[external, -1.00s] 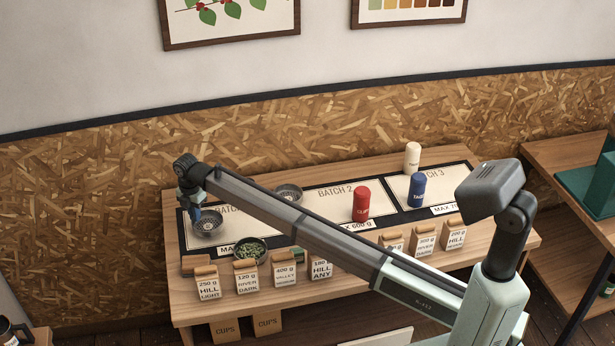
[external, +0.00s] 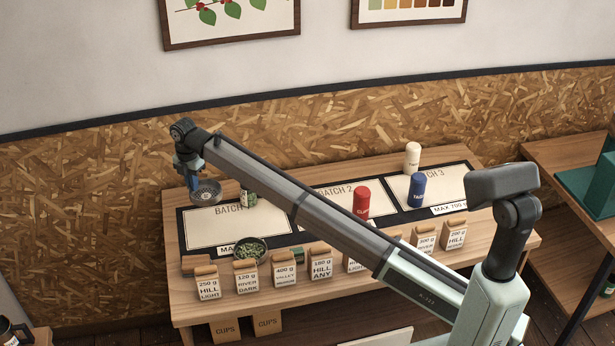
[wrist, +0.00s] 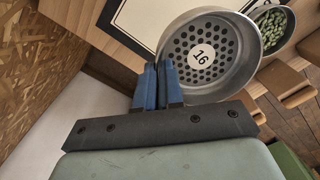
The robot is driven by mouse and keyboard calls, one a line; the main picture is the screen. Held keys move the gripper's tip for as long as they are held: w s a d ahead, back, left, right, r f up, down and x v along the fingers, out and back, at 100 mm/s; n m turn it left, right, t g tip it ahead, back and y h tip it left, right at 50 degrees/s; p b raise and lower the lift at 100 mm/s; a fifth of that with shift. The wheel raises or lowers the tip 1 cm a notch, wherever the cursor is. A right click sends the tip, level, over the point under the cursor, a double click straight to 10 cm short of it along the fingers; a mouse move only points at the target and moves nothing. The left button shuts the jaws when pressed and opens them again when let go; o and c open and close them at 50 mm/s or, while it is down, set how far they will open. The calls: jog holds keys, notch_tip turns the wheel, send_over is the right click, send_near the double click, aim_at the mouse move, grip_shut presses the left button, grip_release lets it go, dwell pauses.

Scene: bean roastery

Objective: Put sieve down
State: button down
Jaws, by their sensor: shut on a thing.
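The sieve (external: 206,191) is a round grey metal pan with a perforated bottom. In the wrist view it (wrist: 200,57) carries a white label reading 16. My gripper (external: 195,187) has its blue fingers (wrist: 159,70) shut on the sieve's rim. The sieve hangs in the air over the back left of the table, near the far edge of the Batch 1 panel (external: 205,230). A second round metal pan, seen before at the back of the table, is hidden behind my arm now.
A pan of green beans (external: 250,250) stands at the front of the Batch 1 panel. A jar (external: 248,196) stands behind my arm. Labelled bags (external: 207,284) line the front edge. Red (external: 361,201), blue (external: 417,188) and cream (external: 412,157) canisters stand right. The Batch 1 panel's left part is bare.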

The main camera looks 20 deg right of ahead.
jog(key=w+d+n, duration=0.1)
jog(key=w+d, duration=0.2)
jog(key=d, duration=1.2)
jog(key=w+d, duration=0.3)
jog(key=d, duration=1.3)
jog(key=w+d+n, duration=0.1)
jog(key=w+d, duration=0.2)
jog(key=d, duration=1.2)
jog(key=shift+d+f, duration=0.15)
jog(key=shift+f, duration=3.7)
jog(key=shift+d+f, duration=0.15)
jog(key=shift+f, duration=3.65)
jog(key=c, duration=1.7)
grip_release()
jog(key=o, duration=0.4)
